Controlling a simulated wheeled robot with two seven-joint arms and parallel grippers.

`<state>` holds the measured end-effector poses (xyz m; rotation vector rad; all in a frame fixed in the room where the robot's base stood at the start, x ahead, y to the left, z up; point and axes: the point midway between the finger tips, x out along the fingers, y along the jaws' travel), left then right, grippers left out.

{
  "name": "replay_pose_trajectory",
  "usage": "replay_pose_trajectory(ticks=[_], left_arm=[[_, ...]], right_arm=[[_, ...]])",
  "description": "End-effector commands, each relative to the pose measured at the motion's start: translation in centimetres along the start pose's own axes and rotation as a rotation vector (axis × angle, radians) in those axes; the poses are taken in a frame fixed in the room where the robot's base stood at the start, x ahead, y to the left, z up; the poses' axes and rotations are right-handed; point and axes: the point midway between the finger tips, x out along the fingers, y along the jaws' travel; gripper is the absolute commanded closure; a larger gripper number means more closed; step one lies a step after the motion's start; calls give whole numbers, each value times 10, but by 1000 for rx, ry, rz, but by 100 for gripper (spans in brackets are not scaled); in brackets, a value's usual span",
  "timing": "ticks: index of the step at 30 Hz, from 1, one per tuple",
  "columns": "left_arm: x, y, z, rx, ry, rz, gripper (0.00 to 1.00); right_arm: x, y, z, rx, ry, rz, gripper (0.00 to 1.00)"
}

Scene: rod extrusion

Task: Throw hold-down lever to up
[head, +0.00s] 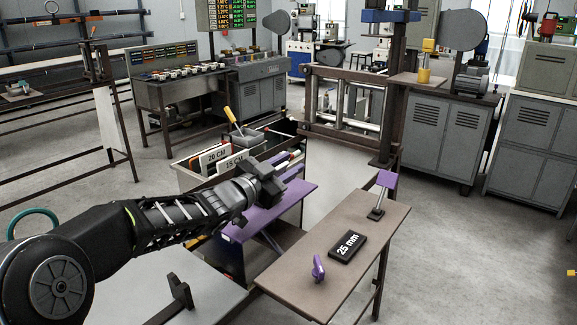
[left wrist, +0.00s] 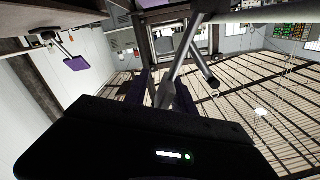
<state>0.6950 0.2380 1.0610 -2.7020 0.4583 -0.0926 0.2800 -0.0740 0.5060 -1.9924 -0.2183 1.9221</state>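A lever with a yellow handle (head: 229,114) leans up to the left above the open tank (head: 190,182) in the head view. A purple square paddle on a short stem (head: 384,179) stands tilted on the brown table's far end; it also shows in the left wrist view (left wrist: 75,64). A purple knob (head: 318,268) stands near that table's front. No label tells which is the hold-down lever. My left gripper (head: 284,173) is over the tank's right side, below the yellow handle and left of the paddle, apparently apart from both. My right gripper is not in view.
The brown table (head: 350,219) carries a black "25 mm" block (head: 347,247). Signs reading "20 CM" (head: 216,157) and "15 CM" stand at the tank. A purple shelf (head: 270,208) lies under my left gripper.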

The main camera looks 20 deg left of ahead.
Motion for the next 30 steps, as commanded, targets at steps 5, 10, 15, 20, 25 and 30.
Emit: replay_pose_trajectory(ticks=[5, 10, 15, 20, 25, 30], left_arm=[[-11, -1, 0, 0, 0, -2, 69], [-37, -1, 0, 0, 0, -3, 69], [-64, -1, 0, 0, 0, -2, 69], [-77, 0, 0, -1, -1, 0, 69], [-78, 0, 1, -1, -1, 1, 69], [-78, 0, 1, -1, -1, 1, 69]], right_arm=[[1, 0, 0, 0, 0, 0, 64], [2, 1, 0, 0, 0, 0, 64], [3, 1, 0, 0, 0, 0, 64], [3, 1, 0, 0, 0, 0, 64], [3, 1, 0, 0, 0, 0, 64], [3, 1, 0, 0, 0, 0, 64]])
